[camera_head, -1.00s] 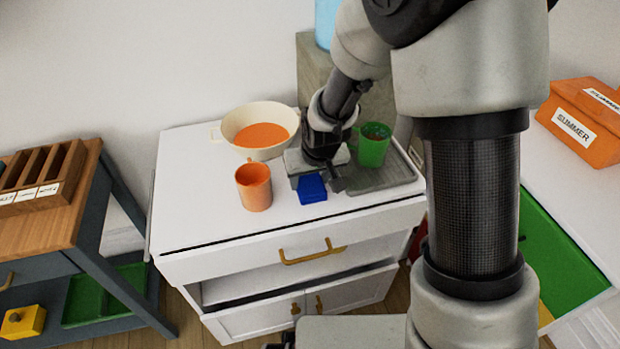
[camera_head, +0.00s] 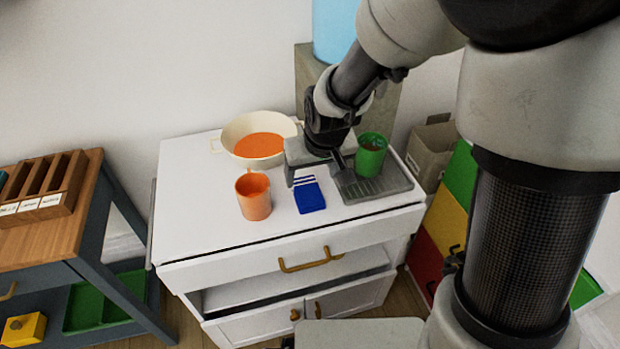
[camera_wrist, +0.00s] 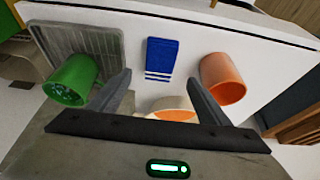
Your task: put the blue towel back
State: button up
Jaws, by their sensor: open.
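The blue towel (camera_head: 309,198), folded small with white stripes at one end, lies flat on the white cabinet top between the orange mug and the grey drain tray. The wrist view shows the towel (camera_wrist: 162,58) beyond and between my fingertips, apart from them. My gripper (camera_head: 318,172) is above the cabinet top, by the towel's striped end, with its fingers apart and nothing between them. In the wrist view the fingers of my gripper (camera_wrist: 160,85) spread toward the green mug and the orange mug.
A green mug (camera_head: 371,156) stands on the grey drain tray (camera_head: 378,188), close beside my gripper. An orange mug (camera_head: 253,197) stands left of the towel. A cream bowl (camera_head: 237,128) with orange inside stands behind. The cabinet's front top (camera_head: 230,225) is clear.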

jog(key=s+d+r+m, duration=0.1)
jog(key=s+d+r, duration=0.5)
jog(key=s+r, duration=0.3)
jog(key=s+d+r+m+t+h, duration=0.1)
jog(key=s+d+r+m, duration=0.1)
jog(key=s+d+r, duration=0.5)
jog(key=s+r, duration=0.2)
jog(key=s, duration=0.1)
